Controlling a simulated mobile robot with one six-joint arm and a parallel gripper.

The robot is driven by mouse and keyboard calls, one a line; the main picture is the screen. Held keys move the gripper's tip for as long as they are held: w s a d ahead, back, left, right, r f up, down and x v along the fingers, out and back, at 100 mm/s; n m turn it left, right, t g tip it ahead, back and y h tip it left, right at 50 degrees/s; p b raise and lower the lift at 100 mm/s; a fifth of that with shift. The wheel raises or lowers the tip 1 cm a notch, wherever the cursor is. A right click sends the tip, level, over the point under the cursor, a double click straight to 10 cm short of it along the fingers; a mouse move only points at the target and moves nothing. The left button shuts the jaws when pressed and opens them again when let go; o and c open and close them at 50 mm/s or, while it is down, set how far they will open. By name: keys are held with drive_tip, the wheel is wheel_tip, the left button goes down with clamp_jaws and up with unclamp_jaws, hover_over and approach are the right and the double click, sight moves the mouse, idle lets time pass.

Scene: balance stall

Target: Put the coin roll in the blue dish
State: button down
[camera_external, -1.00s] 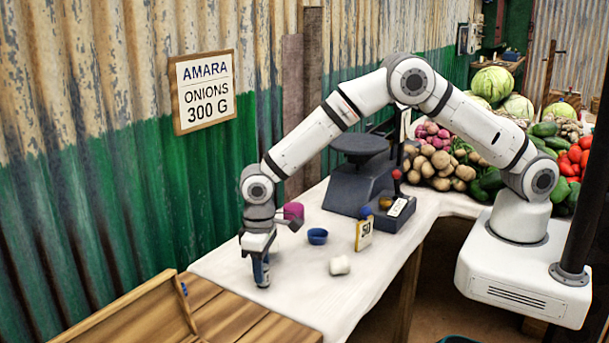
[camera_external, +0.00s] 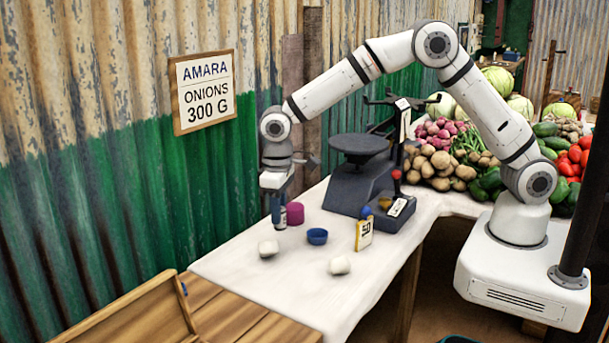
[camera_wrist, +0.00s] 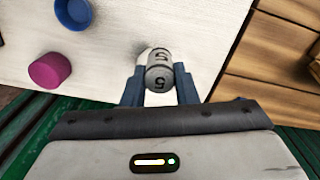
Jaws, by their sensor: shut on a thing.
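The coin roll, a small grey cylinder marked with a 5, is between my gripper's fingers in the wrist view (camera_wrist: 158,78). My gripper (camera_external: 279,217) is shut on it and holds it above the white cloth, left of the blue dish. The blue dish (camera_external: 317,237) is small and round and stands on the cloth; its inside shows no content that I can make out. It also shows at the top left of the wrist view (camera_wrist: 74,12).
Two small white blocks (camera_external: 268,249) (camera_external: 339,265) lie on the cloth. A price card (camera_external: 364,234) and a dark scale (camera_external: 362,180) stand to the right. The front of the cloth is clear.

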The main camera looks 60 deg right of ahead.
drive_tip(key=s+d, duration=0.2)
drive_tip(key=d, duration=1.2)
drive_tip(key=shift+m, duration=0.4)
drive_tip(key=f, duration=0.5)
drive_tip(key=shift+w+d+f, duration=0.2)
drive_tip(key=shift+d+f, duration=0.05)
drive_tip(key=shift+d, duration=0.1)
drive_tip(key=shift+f, duration=2.15)
drive_tip(key=shift+f, duration=0.2)
drive_tip(key=c, duration=1.1)
unclamp_jaws()
drive_tip(key=shift+c, duration=0.2)
wheel_tip(320, 180, up, 13)
drive_tip(key=shift+f, duration=0.2)
